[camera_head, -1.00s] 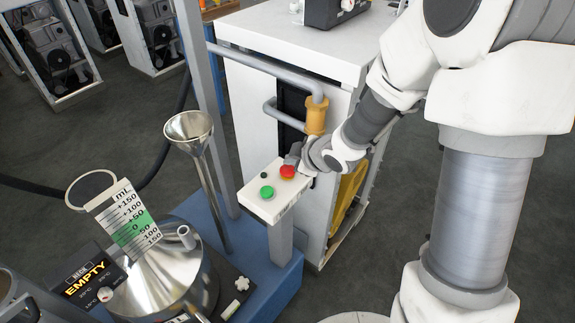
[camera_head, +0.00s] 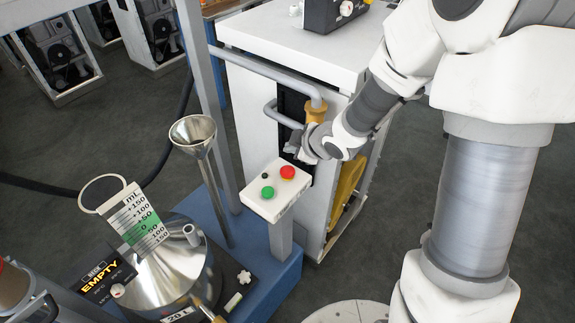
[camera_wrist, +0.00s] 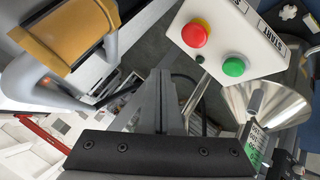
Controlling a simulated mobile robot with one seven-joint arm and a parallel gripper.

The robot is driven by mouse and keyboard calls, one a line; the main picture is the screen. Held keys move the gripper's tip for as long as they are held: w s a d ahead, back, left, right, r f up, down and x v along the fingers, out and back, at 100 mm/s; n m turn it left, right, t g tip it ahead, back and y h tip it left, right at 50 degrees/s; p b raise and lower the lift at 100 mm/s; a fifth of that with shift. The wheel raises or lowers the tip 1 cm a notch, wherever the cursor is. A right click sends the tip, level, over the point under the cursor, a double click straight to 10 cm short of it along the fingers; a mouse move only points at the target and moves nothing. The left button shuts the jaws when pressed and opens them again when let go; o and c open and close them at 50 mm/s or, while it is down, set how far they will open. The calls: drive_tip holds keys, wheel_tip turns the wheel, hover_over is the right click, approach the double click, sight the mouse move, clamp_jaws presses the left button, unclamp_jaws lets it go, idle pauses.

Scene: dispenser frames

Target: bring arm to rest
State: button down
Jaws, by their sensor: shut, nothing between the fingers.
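My gripper (camera_head: 297,150) is at the end of my white and grey arm, just above and behind the button box (camera_head: 275,205). In the wrist view my gripper (camera_wrist: 161,80) has its fingers together with nothing between them. The button box carries a red button (camera_head: 288,172) and a green button (camera_head: 267,192); in the wrist view the red button (camera_wrist: 195,33) and green button (camera_wrist: 234,66) lie right of the fingers, apart from them.
A yellow-orange grip on a grey handle (camera_wrist: 65,35) is close to the left of my gripper. The white cabinet (camera_head: 290,45) stands behind. A steel funnel (camera_head: 193,130) and a metal can (camera_head: 170,270) with an EMPTY display (camera_head: 100,278) are at left.

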idle(0.7)
drive_tip(key=s+d+r+m+h, duration=0.3)
drive_tip(key=d+r+m, duration=0.1)
drive_tip(key=d+r, duration=0.2)
drive_tip(key=s+d+r+m+h, duration=0.3)
drive_tip(key=d+r+m, duration=0.1)
drive_tip(key=d+r, duration=0.2)
drive_tip(key=s+r+m+g, duration=0.1)
drive_tip(key=s+r+m, duration=0.2)
drive_tip(key=s, duration=0.6)
drive_tip(key=s+d+r+m+g, duration=0.1)
drive_tip(key=s+r+m, duration=0.2)
drive_tip(key=s, duration=0.6)
drive_tip(key=shift+d+r+m+y, duration=0.15)
drive_tip(key=shift+r+m+y, duration=0.25)
drive_tip(key=shift+m, duration=0.5)
